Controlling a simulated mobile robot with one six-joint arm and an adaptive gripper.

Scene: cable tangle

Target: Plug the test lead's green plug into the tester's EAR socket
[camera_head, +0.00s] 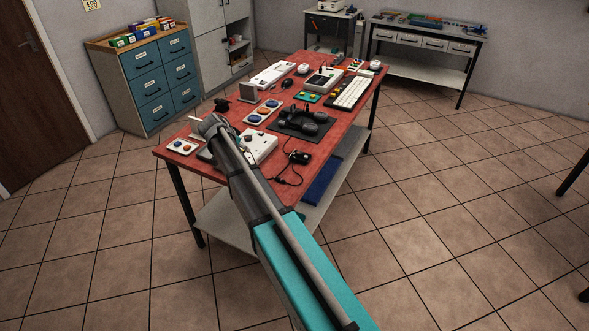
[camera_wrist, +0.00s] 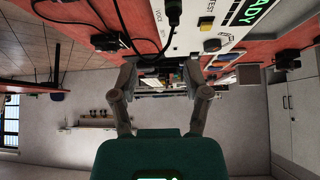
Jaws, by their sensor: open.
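The tester (camera_head: 260,143) is a white box on the red table, partly hidden behind my arm in the head view. In the wrist view the tester (camera_wrist: 188,42) shows upside down at the top, with a lit READY display, a yellow TEST button and a dark cable end on its face. A dark lead (camera_head: 284,172) lies by the tester's right side; a dark cable (camera_wrist: 122,22) also shows in the wrist view. I cannot make out the green plug or the EAR socket. My gripper (camera_wrist: 160,75) is open, with nothing seen between its fingers, near the tester.
A black block (camera_head: 300,157) lies right of the tester. Drawer cabinets (camera_head: 150,85) stand behind left.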

